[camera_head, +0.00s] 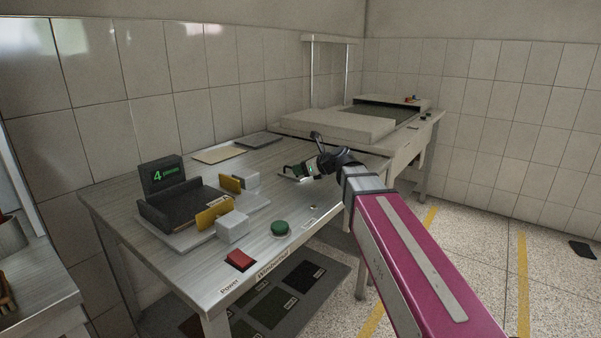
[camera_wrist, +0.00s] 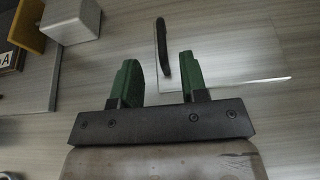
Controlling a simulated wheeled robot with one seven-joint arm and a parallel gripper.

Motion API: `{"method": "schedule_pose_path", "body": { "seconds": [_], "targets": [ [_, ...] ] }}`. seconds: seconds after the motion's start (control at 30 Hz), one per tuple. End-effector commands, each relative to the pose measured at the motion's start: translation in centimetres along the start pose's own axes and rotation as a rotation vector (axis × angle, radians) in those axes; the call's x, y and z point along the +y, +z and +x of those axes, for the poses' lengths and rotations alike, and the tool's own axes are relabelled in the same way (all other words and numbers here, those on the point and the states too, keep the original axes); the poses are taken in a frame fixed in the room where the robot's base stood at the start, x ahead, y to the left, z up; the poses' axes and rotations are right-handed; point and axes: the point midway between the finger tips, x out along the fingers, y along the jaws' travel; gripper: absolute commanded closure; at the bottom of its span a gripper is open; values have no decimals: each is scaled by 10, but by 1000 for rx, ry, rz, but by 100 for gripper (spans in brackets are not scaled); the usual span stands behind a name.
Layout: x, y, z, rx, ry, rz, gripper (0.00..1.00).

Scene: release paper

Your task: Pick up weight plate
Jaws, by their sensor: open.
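The weight plate (camera_wrist: 235,55) appears to be the pale, shiny flat rectangle on the metal table in the wrist view. A dark upright handle (camera_wrist: 161,45) stands at its left edge. My gripper (camera_wrist: 158,66) is open, with two green fingers, and nothing is between the pads. In the wrist view the handle shows in the gap between the fingertips, a little nearer the right finger; I cannot tell how far below them it is. In the head view my gripper (camera_head: 288,171) is low over the table's middle, largely hiding the plate.
A machine with a dark bed and a green "4" display (camera_head: 163,174) stands left on the table (camera_head: 190,278), with yellow and white blocks beside it. A green button (camera_head: 280,228) and a red switch (camera_head: 240,260) are at the front edge. A larger unit (camera_head: 335,124) stands behind.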

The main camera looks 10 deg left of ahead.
Motion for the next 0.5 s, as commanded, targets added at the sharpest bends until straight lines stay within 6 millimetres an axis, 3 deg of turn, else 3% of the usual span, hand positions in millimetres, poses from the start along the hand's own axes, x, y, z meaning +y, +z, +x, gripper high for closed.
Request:
{"method": "schedule_pose_path", "body": {
  "seconds": [0.3, 0.5],
  "targets": [
    [-4, 7, 41, 0, 1, 0, 60],
    [-4, 6, 48, 0, -1, 0, 60]
  ]
}}
